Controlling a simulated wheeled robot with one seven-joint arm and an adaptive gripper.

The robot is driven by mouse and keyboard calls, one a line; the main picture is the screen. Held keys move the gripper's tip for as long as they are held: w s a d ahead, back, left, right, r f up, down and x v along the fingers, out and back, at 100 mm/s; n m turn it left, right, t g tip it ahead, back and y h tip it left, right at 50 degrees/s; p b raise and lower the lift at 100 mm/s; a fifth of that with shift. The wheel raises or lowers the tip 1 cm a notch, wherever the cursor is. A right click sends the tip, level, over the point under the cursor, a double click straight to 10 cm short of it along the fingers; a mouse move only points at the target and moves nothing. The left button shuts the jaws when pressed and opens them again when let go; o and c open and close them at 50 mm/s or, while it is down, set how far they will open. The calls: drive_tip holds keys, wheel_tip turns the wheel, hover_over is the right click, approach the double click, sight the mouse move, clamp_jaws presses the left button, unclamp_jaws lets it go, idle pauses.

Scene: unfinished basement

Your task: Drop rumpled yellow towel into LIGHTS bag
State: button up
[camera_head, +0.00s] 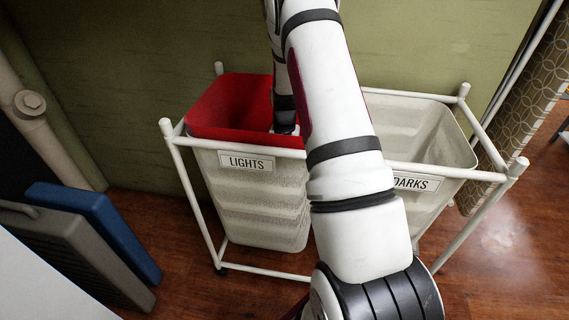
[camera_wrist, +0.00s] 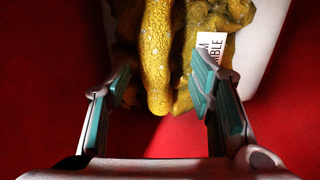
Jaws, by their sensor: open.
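The LIGHTS bag (camera_head: 255,205) hangs in the left side of a white frame, with its red inside (camera_head: 228,105) showing. My arm reaches down into its opening in the head view, and the bag wall and arm hide my gripper there. In the wrist view my gripper (camera_wrist: 160,88) is open, its teal-padded fingers spread apart. The rumpled yellow towel (camera_wrist: 158,50) lies just ahead of and partly between the fingertips, with a white printed tag on its right side. Red surfaces surround it. I cannot tell whether the fingers touch the towel.
The DARKS bag (camera_head: 440,130) hangs to the right in the same white frame (camera_head: 190,145), partly behind my arm. A green wall (camera_head: 420,45) stands close behind. A blue panel (camera_head: 95,225) and a grey one lean at the left. Wooden floor shows around the frame.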

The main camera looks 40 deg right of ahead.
wheel_tip(320, 180, up, 12)
drive_tip(key=p, duration=0.4)
drive_tip(key=s+a+r+n, duration=0.2)
drive_tip(key=s+a+r, duration=0.2)
drive_tip(key=a+r, duration=0.75)
drive_tip(key=s+a+r+n, duration=0.3)
drive_tip(key=s+a+r, duration=0.35)
drive_tip(key=s, duration=0.35)
drive_tip(key=s+a+r+n, duration=0.3)
drive_tip(key=s+a+r, duration=0.35)
drive_tip(key=s, duration=0.25)
drive_tip(key=s+a+f+n, duration=0.1)
drive_tip(key=s+a+n, duration=0.1)
drive_tip(key=s, duration=0.9)
drive_tip(key=shift+s+a+f+t, duration=0.3)
drive_tip(key=shift+a+f, duration=0.05)
drive_tip(key=shift+a, duration=0.1)
